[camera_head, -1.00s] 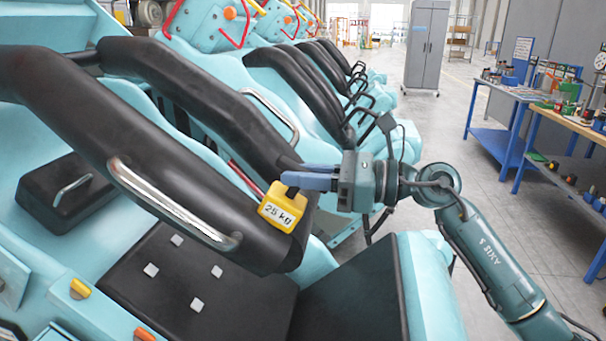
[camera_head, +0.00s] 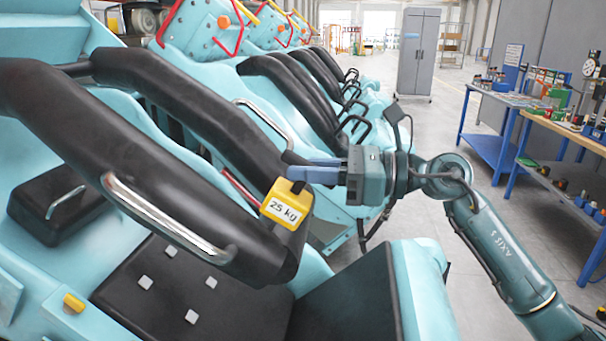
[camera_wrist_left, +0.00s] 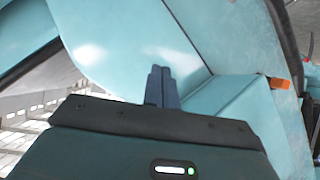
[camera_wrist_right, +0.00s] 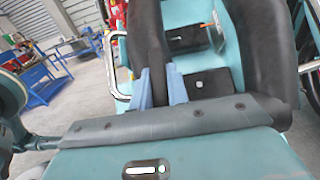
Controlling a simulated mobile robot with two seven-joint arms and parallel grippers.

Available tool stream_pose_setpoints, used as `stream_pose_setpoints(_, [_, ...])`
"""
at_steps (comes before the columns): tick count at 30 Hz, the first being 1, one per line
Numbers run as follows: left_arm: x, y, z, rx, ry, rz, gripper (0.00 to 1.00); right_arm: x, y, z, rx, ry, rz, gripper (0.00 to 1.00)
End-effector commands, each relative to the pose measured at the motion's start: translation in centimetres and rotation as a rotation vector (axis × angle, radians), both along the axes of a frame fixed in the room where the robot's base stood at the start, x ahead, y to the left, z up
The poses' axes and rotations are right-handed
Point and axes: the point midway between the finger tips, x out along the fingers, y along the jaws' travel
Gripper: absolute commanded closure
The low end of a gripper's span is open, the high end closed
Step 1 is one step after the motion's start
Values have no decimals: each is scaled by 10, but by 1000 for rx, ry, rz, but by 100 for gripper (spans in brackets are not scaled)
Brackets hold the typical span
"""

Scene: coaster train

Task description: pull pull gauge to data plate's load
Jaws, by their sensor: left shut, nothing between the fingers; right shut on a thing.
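Light blue seats with black cushions (camera_head: 345,300) fill the left and centre. A metal grab handle (camera_head: 165,220) sits on the near bar. More black bars (camera_head: 290,95) run behind. Blue workbenches (camera_head: 495,150) with tools stand at the right. Grey floor between is clear.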

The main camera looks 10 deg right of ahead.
Motion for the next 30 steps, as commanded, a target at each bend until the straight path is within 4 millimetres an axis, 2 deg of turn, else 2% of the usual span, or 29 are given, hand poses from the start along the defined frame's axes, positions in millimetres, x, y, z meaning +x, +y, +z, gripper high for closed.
stream_pose_setpoints(1, [0, 0, 1, 0, 0, 1, 100, 0, -3, 10, 13, -16, -7, 100])
stream_pose_setpoints(2, [0, 0, 1, -1, 0, 2, 100, 0, -3, 10, 13, -17, -7, 100])
stream_pose_setpoints(3, [0, 0, 1, -1, -1, 2, 100, 0, -3, 10, 13, -18, -8, 81])
stream_pose_setpoints(10, [1, -1, 3, -6, -4, 4, 100, 0, -2, 7, 11, -13, -6, 62])
stream_pose_setpoints(20, [2, -1, 1, -6, -8, 4, 100, -1, -7, 4, 9, -10, -6, 62])
stream_pose_setpoints(23, [3, -2, -3, -9, -14, 3, 100, -6, -20, 2, 7, -11, -9, 62])
stream_pose_setpoints(30, [7, -9, -7, -25, -52, -16, 100, -26, -69, 0, 6, -10, -10, 62])
